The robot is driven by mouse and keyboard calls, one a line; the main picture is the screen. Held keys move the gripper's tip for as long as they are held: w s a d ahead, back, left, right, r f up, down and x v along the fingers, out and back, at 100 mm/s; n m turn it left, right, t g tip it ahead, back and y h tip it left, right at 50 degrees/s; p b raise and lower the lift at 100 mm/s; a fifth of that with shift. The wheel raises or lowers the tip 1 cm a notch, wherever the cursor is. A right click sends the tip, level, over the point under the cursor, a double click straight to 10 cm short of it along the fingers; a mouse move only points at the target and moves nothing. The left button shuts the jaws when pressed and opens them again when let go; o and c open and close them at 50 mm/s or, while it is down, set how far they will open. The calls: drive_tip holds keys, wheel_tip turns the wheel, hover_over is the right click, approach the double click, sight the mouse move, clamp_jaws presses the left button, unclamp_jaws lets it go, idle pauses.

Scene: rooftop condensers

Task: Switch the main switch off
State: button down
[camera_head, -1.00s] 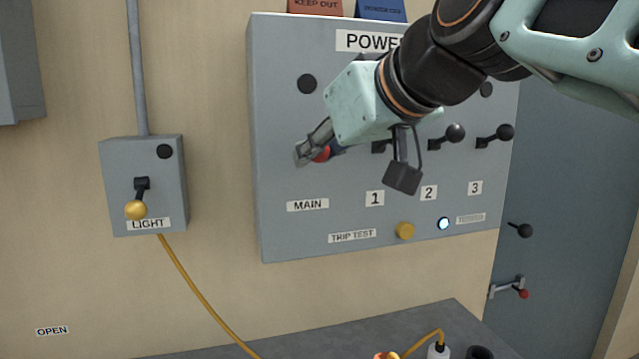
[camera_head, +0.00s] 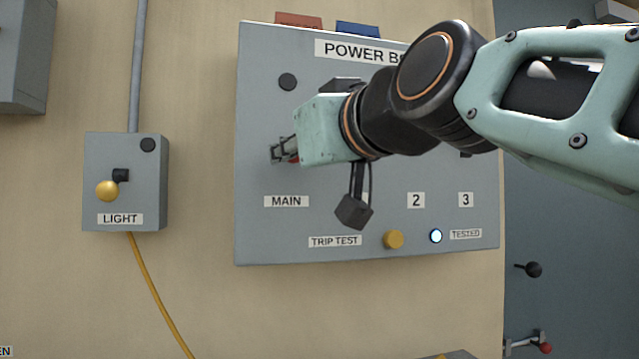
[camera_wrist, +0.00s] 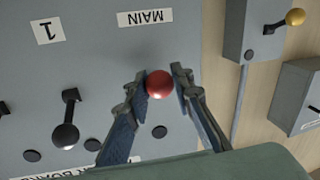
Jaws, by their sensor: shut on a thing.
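The main switch's red knob (camera_wrist: 159,84) sits between the fingertips of my gripper (camera_wrist: 165,82) in the wrist view. My gripper is shut on it. In the head view my gripper (camera_head: 284,150) is at the left part of the grey power board (camera_head: 260,232), above the MAIN label (camera_head: 286,201). Only a sliver of red shows there, and the switch's lever is hidden by the fingers and wrist. The MAIN label also shows upside down in the wrist view (camera_wrist: 145,17).
A light switch box (camera_head: 125,165) with a yellow knob is on the wall at left. A yellow trip test button (camera_head: 393,239) and a lit TESTED lamp (camera_head: 436,236) are low on the board. A black-knobbed lever (camera_wrist: 66,130) stands close beside my fingers. Wall between the boxes is clear.

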drive_tip(key=shift+w+f+t+y+b, duration=0.15)
drive_tip(key=shift+f+t+y+b, duration=0.3)
drive_tip(key=shift+b, duration=1.15)
drive_tip(key=shift+r+h, duration=0.1)
drive_tip(key=shift+h, duration=0.15)
drive_tip(key=c, duration=1.7)
unclamp_jaws()
drive_tip(key=v, duration=1.2)
